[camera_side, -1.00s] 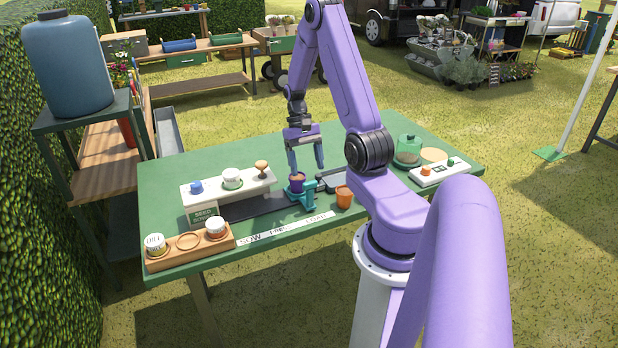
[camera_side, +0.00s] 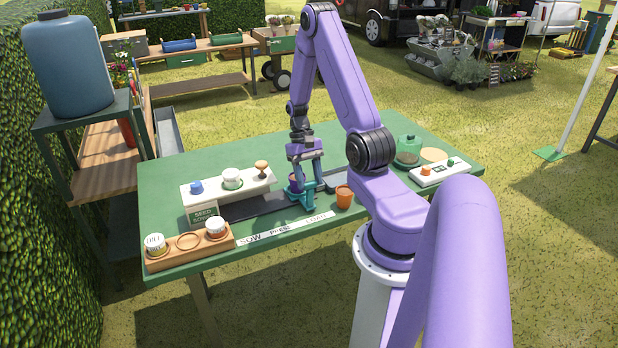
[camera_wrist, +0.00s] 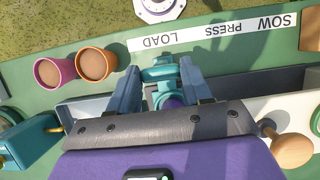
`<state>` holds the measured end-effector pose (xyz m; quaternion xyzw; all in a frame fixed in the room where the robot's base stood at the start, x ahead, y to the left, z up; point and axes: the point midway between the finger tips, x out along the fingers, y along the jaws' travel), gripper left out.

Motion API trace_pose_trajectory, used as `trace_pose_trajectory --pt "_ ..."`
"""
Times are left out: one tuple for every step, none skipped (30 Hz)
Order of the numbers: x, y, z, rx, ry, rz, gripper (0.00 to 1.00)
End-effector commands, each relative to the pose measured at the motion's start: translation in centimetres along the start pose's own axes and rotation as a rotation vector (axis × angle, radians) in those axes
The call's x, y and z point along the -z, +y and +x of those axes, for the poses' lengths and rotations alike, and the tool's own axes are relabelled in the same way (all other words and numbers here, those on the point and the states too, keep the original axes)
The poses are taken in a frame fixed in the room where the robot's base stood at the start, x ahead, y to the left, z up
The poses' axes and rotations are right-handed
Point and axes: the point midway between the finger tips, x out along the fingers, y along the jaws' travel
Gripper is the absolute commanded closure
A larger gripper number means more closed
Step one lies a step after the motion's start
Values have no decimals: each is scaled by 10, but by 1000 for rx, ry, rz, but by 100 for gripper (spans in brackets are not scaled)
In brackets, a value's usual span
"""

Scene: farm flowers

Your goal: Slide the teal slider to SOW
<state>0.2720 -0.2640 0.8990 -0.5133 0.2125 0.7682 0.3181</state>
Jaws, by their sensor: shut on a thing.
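The teal slider (camera_side: 307,195) sits in a dark track on the green table, carrying a purple pot (camera_side: 294,184). In the wrist view the slider (camera_wrist: 160,73) is beside the LOAD end of the white label strip (camera_wrist: 215,32); SOW is at the strip's other end, to the right there. In the side view SOW is the left end of the strip (camera_side: 285,230). My gripper (camera_side: 307,184) is low over the slider, its fingers on either side of the slider's teal upright. In the wrist view my gripper (camera_wrist: 160,85) hides much of the pot.
A white panel (camera_side: 228,190) with a blue knob and wooden knob (camera_side: 262,168) stands behind the track's left part. A wooden jar rack (camera_side: 190,246) is at front left. An orange pot (camera_side: 344,197) stands right of the slider. A white control box (camera_side: 440,172) is at the right.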

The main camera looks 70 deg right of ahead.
Motion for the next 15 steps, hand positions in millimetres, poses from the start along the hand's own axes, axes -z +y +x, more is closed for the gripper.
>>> trace_pose_trajectory --pt "0 -4 0 0 0 -2 100" --pt "0 -7 0 -1 0 -2 100" --pt "0 -13 0 -1 0 -2 100" --pt "0 -18 0 -1 0 -2 100" --pt "0 -23 0 -1 0 -3 100" --pt "0 -28 -1 -1 0 -3 100" --pt "0 -32 -1 -1 0 -3 100" --pt "0 -35 -1 0 0 -1 100" --pt "0 -38 0 0 0 0 100" --pt "0 -40 0 0 0 1 100" --pt "0 -41 0 1 0 1 100" --pt "0 -41 -1 1 0 2 100" --pt "0 -41 -1 1 0 2 100" --pt "0 -41 -1 1 0 2 100" --pt "0 -41 -1 1 1 2 100"
